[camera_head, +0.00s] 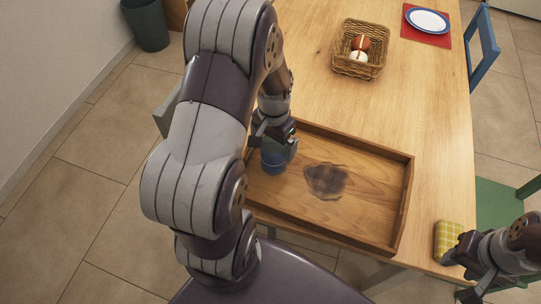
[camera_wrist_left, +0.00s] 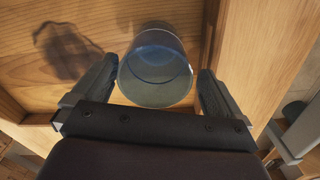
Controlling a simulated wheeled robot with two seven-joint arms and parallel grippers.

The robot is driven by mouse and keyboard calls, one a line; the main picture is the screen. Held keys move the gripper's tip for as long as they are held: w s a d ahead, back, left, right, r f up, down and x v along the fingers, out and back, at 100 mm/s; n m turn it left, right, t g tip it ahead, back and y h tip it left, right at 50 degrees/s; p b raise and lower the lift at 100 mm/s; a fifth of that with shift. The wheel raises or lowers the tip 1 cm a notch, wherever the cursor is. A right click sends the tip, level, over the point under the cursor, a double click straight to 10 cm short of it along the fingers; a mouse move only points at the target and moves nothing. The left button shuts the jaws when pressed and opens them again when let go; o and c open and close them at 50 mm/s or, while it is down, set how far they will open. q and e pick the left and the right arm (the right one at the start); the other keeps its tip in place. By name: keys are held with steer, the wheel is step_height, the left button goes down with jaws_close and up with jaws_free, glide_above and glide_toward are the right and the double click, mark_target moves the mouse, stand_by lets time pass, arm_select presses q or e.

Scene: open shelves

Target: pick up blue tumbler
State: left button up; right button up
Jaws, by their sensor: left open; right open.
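The blue tumbler (camera_head: 273,162) stands in the left part of a wooden tray (camera_head: 405,205) on the table. My left gripper (camera_head: 276,148) is over the tumbler and partly covers it in the head view. In the left wrist view the translucent tumbler (camera_wrist_left: 156,68) lies between the two spread fingers of my left gripper (camera_wrist_left: 155,90), with a narrow gap on each side. My right gripper (camera_head: 462,265) is open and empty at the lower right, beside a yellow checked sponge or cloth (camera_head: 447,240).
A dark stain (camera_head: 326,181) marks the tray floor right of the tumbler. A wicker basket (camera_head: 360,50) with rounded items stands farther back, near a plate (camera_head: 428,20) on a red mat. The table between basket and tray is clear. A blue chair (camera_head: 486,45) stands at right.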

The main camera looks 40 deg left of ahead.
mark_target(274, 153)
arm_select(q)
steer(key=f, duration=0.3)
steer(key=shift+s+d+f, duration=0.3)
steer(key=shift+d, duration=0.1)
steer(key=shift+w+a+f, duration=0.15)
steer(key=c, duration=1.2)
